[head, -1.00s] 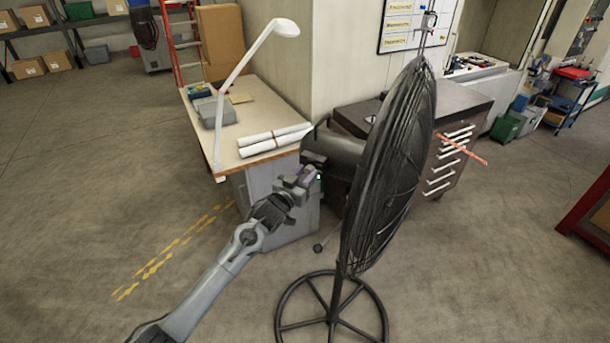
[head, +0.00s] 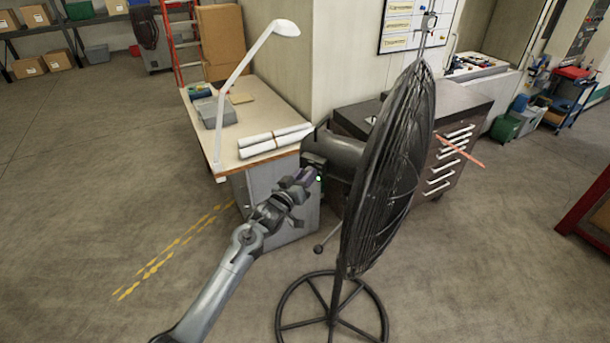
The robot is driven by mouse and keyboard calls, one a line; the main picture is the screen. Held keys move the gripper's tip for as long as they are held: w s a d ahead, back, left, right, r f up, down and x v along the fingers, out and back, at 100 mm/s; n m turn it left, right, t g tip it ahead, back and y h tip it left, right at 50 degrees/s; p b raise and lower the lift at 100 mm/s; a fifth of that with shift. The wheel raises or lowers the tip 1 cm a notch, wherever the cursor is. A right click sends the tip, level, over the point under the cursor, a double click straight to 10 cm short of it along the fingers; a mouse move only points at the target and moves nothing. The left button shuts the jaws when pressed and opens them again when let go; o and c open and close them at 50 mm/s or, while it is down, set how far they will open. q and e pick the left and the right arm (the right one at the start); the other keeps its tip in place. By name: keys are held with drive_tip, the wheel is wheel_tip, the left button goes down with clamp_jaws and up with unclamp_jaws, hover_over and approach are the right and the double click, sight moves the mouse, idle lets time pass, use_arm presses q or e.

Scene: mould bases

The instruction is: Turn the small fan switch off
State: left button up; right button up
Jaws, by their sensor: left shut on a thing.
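A large black pedestal fan (head: 390,170) stands right of centre in the head view, its cage seen nearly edge-on and its round base on the floor. Its dark motor housing (head: 340,155) points left. A small control box (head: 313,168) with a green light sits on the housing's left end. My left gripper (head: 306,177) is at this box, with its fingertips close to the green light. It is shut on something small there. The fingers hide the switch, so its position cannot be told. My right gripper is out of view.
A wooden-topped desk (head: 262,100) with a white lamp (head: 250,65) and paper rolls (head: 270,141) stands just behind the box. A dark drawer cabinet (head: 455,130) is behind the fan. The floor at the left is open.

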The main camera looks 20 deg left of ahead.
use_arm(q)
drive_tip(key=n+p, duration=0.2)
drive_tip(key=n, duration=0.5)
drive_tip(key=n+p, duration=0.1)
drive_tip(key=n, duration=0.5)
drive_tip(key=shift+f+n+p, duration=0.1)
drive_tip(key=shift+n+p, duration=0.2)
drive_tip(key=shift+n, duration=0.1)
drive_tip(key=shift+a, duration=0.1)
drive_tip(key=o, duration=1)
drive_tip(key=shift+s+a+b, duration=0.15)
drive_tip(key=shift+s+a, duration=0.15)
drive_tip(key=shift+s, duration=1.45)
drive_tip(key=shift+s+a+b, duration=0.15)
drive_tip(key=shift+s+a, duration=0.2)
drive_tip(key=shift+s, duration=1.45)
drive_tip(key=shift+s+a+b, duration=0.15)
drive_tip(key=shift+s+a, duration=0.15)
drive_tip(key=shift+s, duration=1.45)
